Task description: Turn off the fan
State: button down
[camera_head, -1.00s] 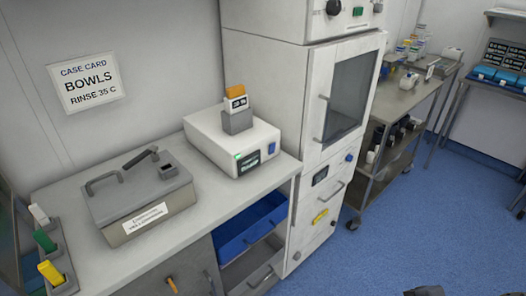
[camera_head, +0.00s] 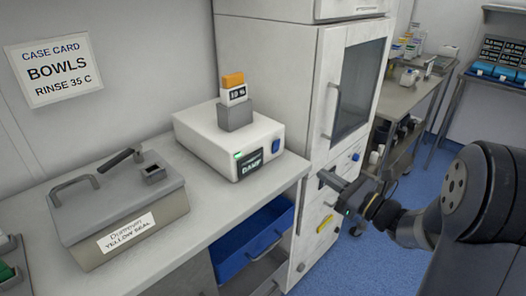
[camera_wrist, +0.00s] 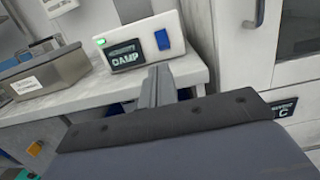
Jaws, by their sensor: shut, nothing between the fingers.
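No thing plainly marked as a fan shows. A white box unit (camera_head: 205,135) stands on the counter, with a green light, a dark display reading "DAMP" and a blue rocker switch (camera_head: 276,146) on its front. The switch also shows in the wrist view (camera_wrist: 162,40), right of the display. A tall white cabinet (camera_head: 275,75) stands right of the counter, with a blue knob (camera_head: 356,157) below its window. My gripper (camera_head: 325,178) is shut and empty, in front of the cabinet and apart from the box unit. In the wrist view its fingers (camera_wrist: 155,82) point toward the unit.
A grey lidded box (camera_head: 120,205) labelled "yellow seal" sits on the counter (camera_head: 195,220). A blue bin (camera_head: 250,240) is below. A "BOWLS RINSE 35 C" card (camera_head: 55,70) hangs on the wall. A steel cart (camera_head: 415,105) stands at the back right.

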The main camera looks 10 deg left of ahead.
aim_at(278, 143)
jog(key=shift+w, duration=0.25)
jog(key=x, duration=1.4)
jog(key=shift+p, duration=0.4)
